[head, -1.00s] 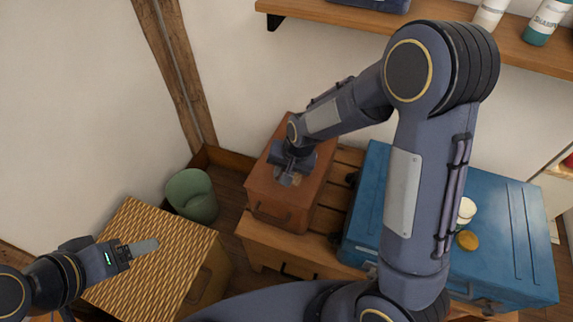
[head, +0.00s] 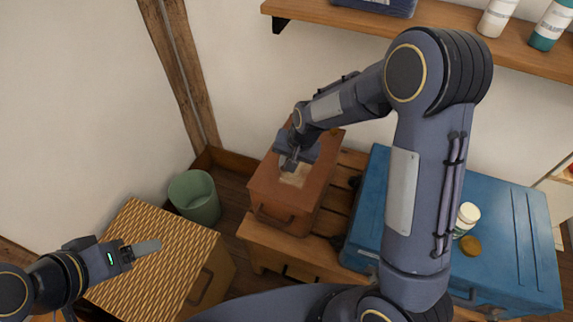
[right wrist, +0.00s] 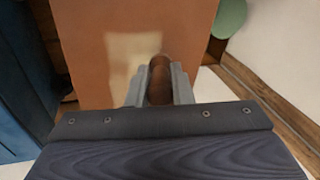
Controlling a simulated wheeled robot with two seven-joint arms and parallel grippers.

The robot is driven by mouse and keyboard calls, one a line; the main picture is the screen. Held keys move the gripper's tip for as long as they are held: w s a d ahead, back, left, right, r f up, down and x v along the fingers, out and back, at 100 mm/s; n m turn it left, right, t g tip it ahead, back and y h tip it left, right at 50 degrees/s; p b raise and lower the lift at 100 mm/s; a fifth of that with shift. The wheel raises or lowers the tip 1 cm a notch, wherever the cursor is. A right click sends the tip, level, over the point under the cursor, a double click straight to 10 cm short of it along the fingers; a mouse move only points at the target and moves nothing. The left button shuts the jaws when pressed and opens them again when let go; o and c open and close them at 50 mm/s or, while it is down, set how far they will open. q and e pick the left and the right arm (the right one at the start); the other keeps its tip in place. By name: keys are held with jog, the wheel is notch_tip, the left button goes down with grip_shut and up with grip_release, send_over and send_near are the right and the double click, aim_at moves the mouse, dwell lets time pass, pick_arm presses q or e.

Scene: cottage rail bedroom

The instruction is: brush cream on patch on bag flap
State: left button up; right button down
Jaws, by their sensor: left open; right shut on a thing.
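The brown leather bag (head: 318,200) stands on a wooden bench, its flap facing up. A pale patch (head: 297,176) lies on the flap, and it also shows in the right wrist view (right wrist: 130,50). My right gripper (head: 288,163) is over the flap beside the patch. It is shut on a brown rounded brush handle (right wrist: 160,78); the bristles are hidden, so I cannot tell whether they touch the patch. A white jar (head: 467,217) stands on the blue trunk with a tan lid (head: 470,245) beside it. My left gripper (head: 145,248) is open and empty above the woven hamper.
The blue trunk (head: 510,275) is right of the bag. The woven hamper (head: 150,285) and a green bin (head: 195,197) are to the left. A wall shelf (head: 425,32) with bottles is above. The wooden bench (head: 290,250) extends under the bag.

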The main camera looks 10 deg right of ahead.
jog(key=shift+w+d+f, duration=0.1)
jog(key=shift+w+d, duration=0.85)
jog(key=shift+w, duration=0.3)
jog(key=shift+w+d, duration=0.75)
jog(key=shift+w, duration=0.25)
jog(key=shift+w+d, duration=0.7)
jog(key=shift+w, duration=0.25)
jog(key=shift+w+d, duration=0.75)
jog(key=shift+w, duration=0.25)
notch_tip(320, 180, up, 6)
jog(key=p, duration=0.4)
notch_tip(320, 180, up, 3)
jog(key=shift+r+p, duration=0.1)
jog(key=shift+p, duration=0.95)
